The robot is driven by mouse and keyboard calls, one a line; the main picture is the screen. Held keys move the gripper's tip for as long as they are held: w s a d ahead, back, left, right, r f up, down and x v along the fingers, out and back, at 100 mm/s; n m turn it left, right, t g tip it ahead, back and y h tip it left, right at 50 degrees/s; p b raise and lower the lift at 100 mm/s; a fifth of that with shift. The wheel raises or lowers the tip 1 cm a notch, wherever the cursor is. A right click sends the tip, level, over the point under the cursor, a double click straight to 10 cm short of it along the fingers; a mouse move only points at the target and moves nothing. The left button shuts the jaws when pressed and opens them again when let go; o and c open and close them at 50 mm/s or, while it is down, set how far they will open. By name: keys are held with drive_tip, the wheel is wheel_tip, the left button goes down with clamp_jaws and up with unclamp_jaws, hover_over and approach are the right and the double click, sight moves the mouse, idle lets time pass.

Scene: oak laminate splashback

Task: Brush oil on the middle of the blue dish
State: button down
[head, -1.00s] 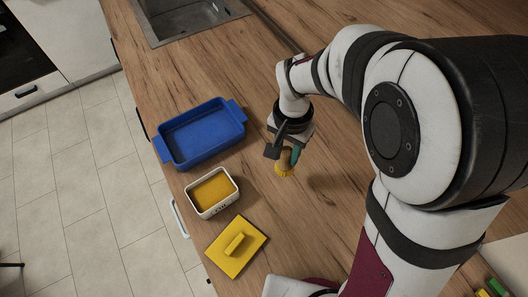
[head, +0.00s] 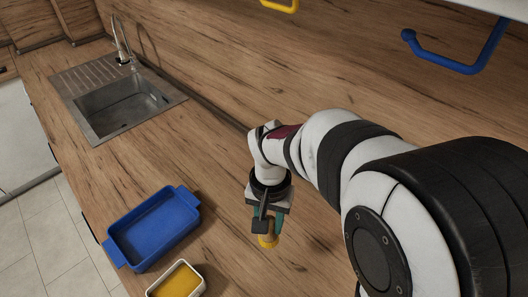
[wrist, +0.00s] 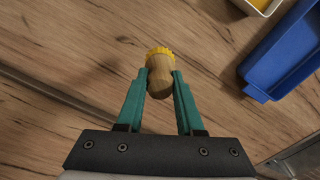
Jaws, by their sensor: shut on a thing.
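The blue dish (head: 153,229) is a rectangular dish with two end handles, standing on the wooden counter left of my gripper in the head view. Its inside looks empty. Part of it shows at the right of the wrist view (wrist: 283,50). My gripper (wrist: 160,80) is shut on a brush (wrist: 159,76) with a wooden handle and yellow bristles. In the head view my gripper (head: 265,228) holds the brush (head: 268,240) to the right of the dish, apart from it. A white container of yellow oil (head: 177,284) stands at the bottom edge of the head view.
A steel sink (head: 125,106) with a tap (head: 120,45) lies behind the dish. A yellow hook (head: 281,6) and a blue hook (head: 459,62) show high at the back. The counter between dish and sink is clear.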

drive_tip(key=s+a+g+y, duration=0.15)
drive_tip(key=s+a, duration=0.25)
drive_tip(key=a, duration=0.6)
drive_tip(key=s+a+g+h, duration=0.1)
drive_tip(key=s+a+g, duration=0.15)
drive_tip(key=a, duration=0.85)
drive_tip(key=shift+y, duration=0.25)
drive_tip(key=shift+s+d+f, duration=0.1)
drive_tip(key=shift+s+f, duration=0.05)
drive_tip(key=shift+f, duration=1.3)
drive_tip(key=shift+s+f, duration=0.1)
drive_tip(key=shift+f, duration=1.35)
drive_tip(key=shift+f, duration=0.7)
wheel_tip(320, 180, up, 7)
